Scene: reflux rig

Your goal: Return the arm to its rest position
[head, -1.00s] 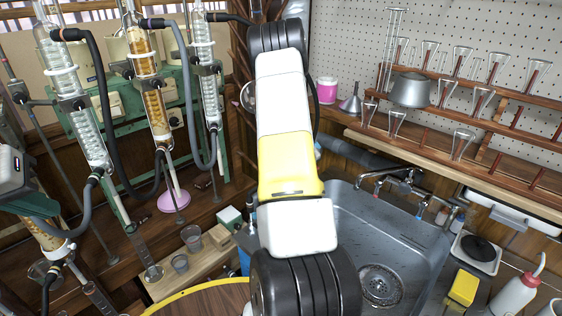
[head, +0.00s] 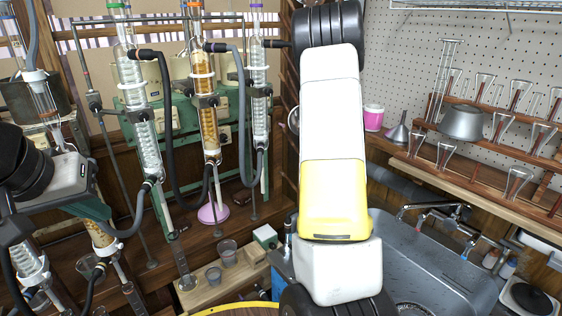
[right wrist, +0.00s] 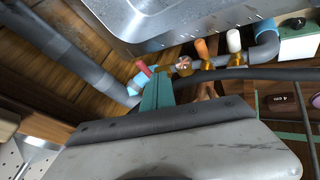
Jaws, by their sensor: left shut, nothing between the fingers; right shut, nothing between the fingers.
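The white and yellow links in the middle of the head view are my own arm, raised in front of the sink and shelves. My left gripper (head: 94,209) is at the left edge of the head view, a grey body with teal fingers. It is shut and empty, and in the picture it overlaps the lower glassware at left. My right gripper (right wrist: 157,93) shows in the right wrist view, its teal fingers shut with nothing between them. In that view the fingers overlap pipes and coloured valve ends under the metal sink (right wrist: 190,20). The right gripper cannot be made out in the head view.
Glass condensers (head: 205,115) on stands with dark hoses fill the left. Small beakers (head: 228,252) stand on a wooden block. The sink (head: 440,265) with taps (head: 432,212) is at right. A wooden rack (head: 480,185) holds flasks above it. A hotplate (head: 530,300) is at lower right.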

